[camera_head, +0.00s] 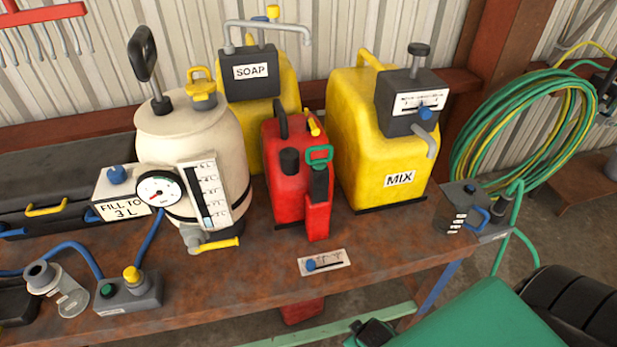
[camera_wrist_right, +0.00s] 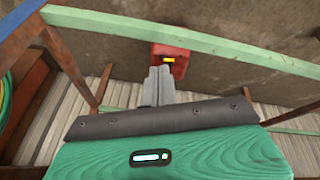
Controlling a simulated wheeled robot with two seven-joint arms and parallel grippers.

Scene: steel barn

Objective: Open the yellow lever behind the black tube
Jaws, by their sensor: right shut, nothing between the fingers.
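A red can (camera_head: 285,195) stands mid-bench. A small yellow lever (camera_head: 313,123) rises from its top, behind a green-handled nozzle (camera_head: 320,155) with a black tube (camera_head: 319,183). The lever appears to lean slightly; I cannot tell its exact setting. My right arm's green body shows at the lower right of the head view, low in front of the bench and well away from the can. In the right wrist view my right gripper (camera_wrist_right: 160,86) is shut and empty. Its fingers point toward a red object with a yellow patch (camera_wrist_right: 170,60) under the bench. My left gripper is out of view.
A cream tank (camera_head: 190,135) stands left of the can, and yellow SOAP (camera_head: 262,90) and MIX (camera_head: 385,150) containers stand behind and right. A green bar (camera_wrist_right: 190,46) crosses ahead of my right gripper. The bench front (camera_head: 370,265) has bare space.

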